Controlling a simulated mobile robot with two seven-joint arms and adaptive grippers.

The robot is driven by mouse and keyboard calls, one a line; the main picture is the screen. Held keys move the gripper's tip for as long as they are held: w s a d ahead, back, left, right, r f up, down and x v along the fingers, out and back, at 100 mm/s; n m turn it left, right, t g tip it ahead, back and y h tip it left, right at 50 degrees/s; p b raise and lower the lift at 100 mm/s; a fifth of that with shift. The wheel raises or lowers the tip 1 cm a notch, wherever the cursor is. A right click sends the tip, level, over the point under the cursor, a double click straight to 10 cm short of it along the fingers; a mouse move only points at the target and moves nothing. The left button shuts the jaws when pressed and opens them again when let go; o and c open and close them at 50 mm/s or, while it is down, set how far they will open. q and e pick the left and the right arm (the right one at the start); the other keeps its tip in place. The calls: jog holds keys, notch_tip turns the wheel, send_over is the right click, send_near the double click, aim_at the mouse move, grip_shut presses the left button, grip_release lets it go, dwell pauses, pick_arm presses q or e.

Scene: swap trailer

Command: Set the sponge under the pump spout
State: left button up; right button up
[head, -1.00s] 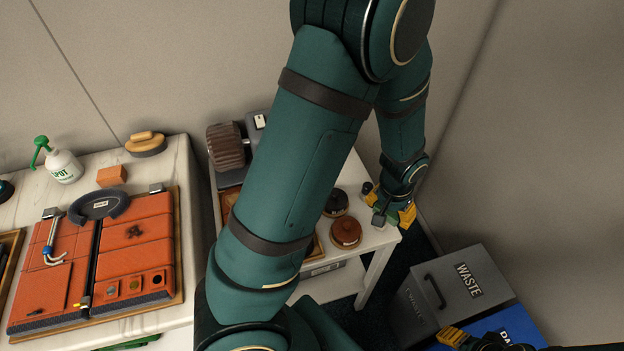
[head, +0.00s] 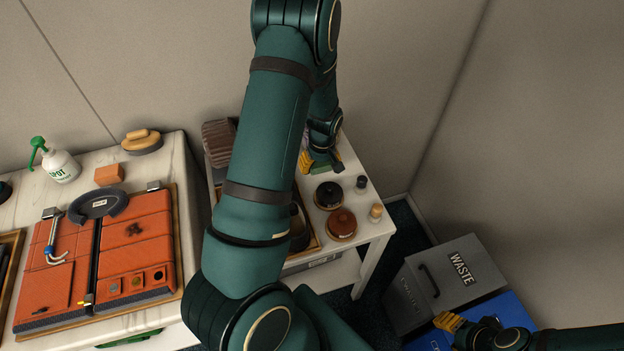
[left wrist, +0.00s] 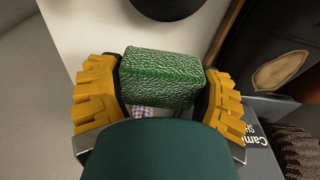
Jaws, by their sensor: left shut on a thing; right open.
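My left gripper (left wrist: 160,92) is shut on a green, rough-surfaced block that looks like a sponge (left wrist: 160,78). In the head view, my left gripper (head: 320,164) is over the back of the small white table, the green sponge (head: 322,169) showing between its fingers. The pump bottle (head: 63,168), white with a green head, stands at the back of the left counter. Its spout (head: 37,160) points left. An orange block (head: 109,174) lies right of the bottle. My right gripper (head: 462,332) is open at the lower right, by the bins, partly out of frame.
On the small table (head: 372,237) stand a black round pot (head: 328,195), a red-brown one (head: 342,223) and small bottles. Grey and blue bins stand at right.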

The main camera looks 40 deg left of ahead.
aim_at(319, 180)
pick_arm(q)
jog(key=shift+f+b, duration=0.4)
jog(key=shift+f, duration=2.45)
jog(key=shift+f, duration=0.1)
jog(key=shift+f, duration=0.15)
jog(key=o, duration=1)
jog(key=shift+r, duration=0.2)
